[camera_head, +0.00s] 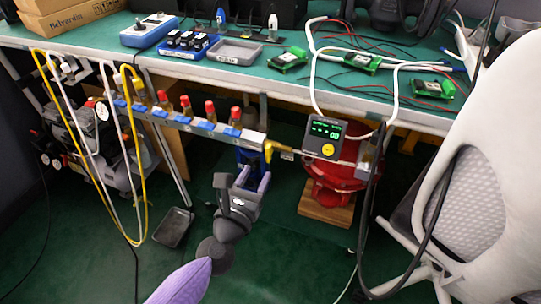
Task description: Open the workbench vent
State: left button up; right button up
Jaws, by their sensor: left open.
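A metal manifold (190,124) runs along the front of the workbench below its edge, with several red-capped fittings and blue parts. A small yellow fitting or lever (268,150) sits at its right end; I cannot tell for certain that this is the vent, or its exact position. My left gripper (254,176) is open and empty, just below and left of the yellow part and apart from it. A blue object (250,157) shows behind the fingertips, partly hidden by them. My right gripper is not in view.
A positioner with a green display (324,137) hangs right of the manifold, above a red valve body (335,182) on a wooden block. Yellow and white hoses (133,150) hang at the left by a compressor. A white chair (480,150) fills the right.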

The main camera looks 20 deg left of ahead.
aim_at(267, 155)
pick_arm(q)
jog(key=w, duration=0.6)
jog(key=shift+d+b, duration=0.15)
jog(key=shift+b, duration=0.15)
grip_shut()
